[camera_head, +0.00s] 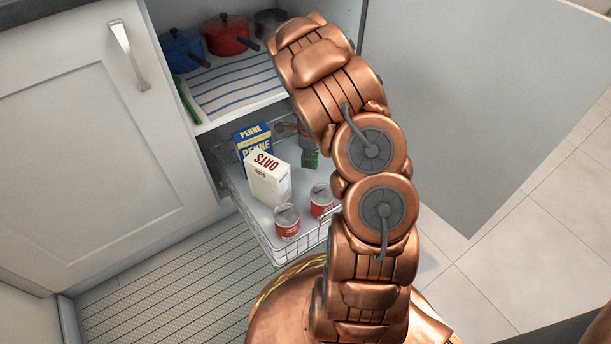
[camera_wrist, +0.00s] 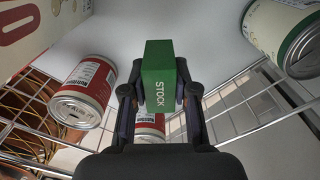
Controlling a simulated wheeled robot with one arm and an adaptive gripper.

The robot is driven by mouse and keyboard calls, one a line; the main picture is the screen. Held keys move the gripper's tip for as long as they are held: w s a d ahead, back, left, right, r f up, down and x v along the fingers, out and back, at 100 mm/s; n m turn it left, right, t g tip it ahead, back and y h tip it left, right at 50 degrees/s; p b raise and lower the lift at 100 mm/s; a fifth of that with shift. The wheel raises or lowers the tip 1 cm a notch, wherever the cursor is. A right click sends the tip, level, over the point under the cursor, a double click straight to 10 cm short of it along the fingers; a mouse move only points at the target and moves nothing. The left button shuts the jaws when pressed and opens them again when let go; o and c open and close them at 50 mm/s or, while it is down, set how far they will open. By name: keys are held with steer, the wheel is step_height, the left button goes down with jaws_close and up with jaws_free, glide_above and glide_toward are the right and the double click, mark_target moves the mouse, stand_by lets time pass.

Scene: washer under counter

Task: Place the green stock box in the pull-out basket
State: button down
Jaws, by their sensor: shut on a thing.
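The green stock box (camera_wrist: 158,75) is between the two fingers of my gripper (camera_wrist: 158,92), which is shut on it, in the wrist view. Its STOCK lettering faces the camera. In the head view the green box (camera_head: 311,160) shows small beside my arm, within the outline of the pull-out basket (camera_head: 300,187). The basket is pulled out and has wire sides, seen also in the wrist view (camera_wrist: 235,110). I cannot tell whether the box touches the basket floor.
The basket holds a blue penne box (camera_head: 254,142), a white oats box (camera_head: 268,180) and red cans (camera_head: 287,221) (camera_head: 320,201). A cream-and-green can (camera_wrist: 284,36) stands at the wrist view's upper right. The shelf above holds a blue pot (camera_head: 182,50) and a red pot (camera_head: 228,36).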

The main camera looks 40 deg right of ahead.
steer(key=shift+f+b, duration=1.1)
steer(key=shift+f, duration=2.45)
steer(key=shift+f, duration=0.2)
steer(key=c, duration=0.9)
jaws_free()
steer(key=shift+r, duration=0.15)
